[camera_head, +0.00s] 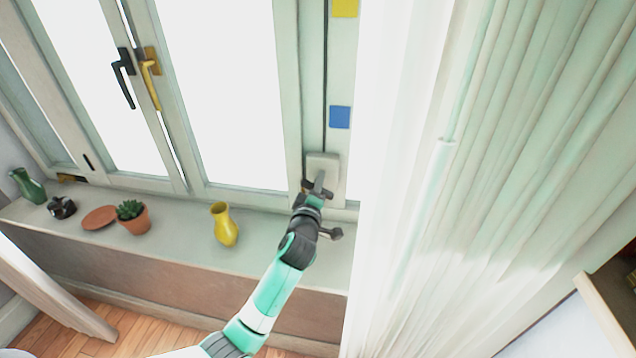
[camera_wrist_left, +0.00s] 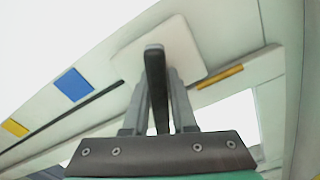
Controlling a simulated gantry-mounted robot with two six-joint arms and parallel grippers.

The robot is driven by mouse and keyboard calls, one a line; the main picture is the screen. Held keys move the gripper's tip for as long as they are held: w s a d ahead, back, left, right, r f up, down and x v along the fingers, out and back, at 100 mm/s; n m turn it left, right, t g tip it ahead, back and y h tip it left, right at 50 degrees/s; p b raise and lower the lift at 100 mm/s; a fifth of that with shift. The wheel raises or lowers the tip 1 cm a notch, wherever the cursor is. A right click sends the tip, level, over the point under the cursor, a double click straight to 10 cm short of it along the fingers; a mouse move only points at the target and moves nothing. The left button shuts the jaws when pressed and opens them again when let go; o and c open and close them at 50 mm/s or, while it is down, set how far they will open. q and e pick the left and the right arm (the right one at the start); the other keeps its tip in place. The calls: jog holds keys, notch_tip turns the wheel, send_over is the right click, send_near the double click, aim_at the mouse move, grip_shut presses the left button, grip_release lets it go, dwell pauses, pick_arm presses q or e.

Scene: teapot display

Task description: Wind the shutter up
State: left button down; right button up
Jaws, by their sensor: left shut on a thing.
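A pale square winder plate (camera_head: 322,160) sits low on the window frame, right of the bright panes; it also shows in the left wrist view (camera_wrist_left: 187,45). A dark crank bar (camera_wrist_left: 155,75) stands out from the plate. My left gripper (camera_head: 318,188) is at the plate, shut on this bar, with a grey finger on each side of it in the left wrist view (camera_wrist_left: 157,105). In the head view the gripper partly hides the crank. The shutter itself cannot be made out. My right gripper is not in view.
Blue (camera_head: 340,117) and yellow (camera_head: 345,8) squares mark the frame above the plate. A yellow vase (camera_head: 224,224), a potted plant (camera_head: 134,217), a terracotta saucer (camera_head: 98,218) and a green vase (camera_head: 27,186) are on the sill. Pale curtains (camera_head: 500,150) hang close on the right.

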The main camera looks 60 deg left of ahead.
pick_arm(q)
jog(key=shift+m, duration=1.2)
jog(key=m, duration=0.2)
jog(key=shift+r+m, duration=0.1)
jog(key=shift+m, duration=0.2)
jog(key=m, duration=0.2)
jog(key=shift+w+m, duration=0.1)
jog(key=shift+m, duration=0.3)
jog(key=m+p, duration=0.1)
jog(key=m, duration=0.2)
jog(key=shift+d+r+m, duration=0.1)
jog(key=shift+m, duration=0.2)
jog(key=m+p, duration=0.2)
jog(key=m, duration=0.4)
jog(key=shift+w, duration=0.1)
jog(key=m+p, duration=0.1)
jog(key=m, duration=0.5)
jog(key=shift+w+d+p, duration=0.1)
jog(key=shift+d+p, duration=0.05)
jog(key=shift+p, duration=0.2)
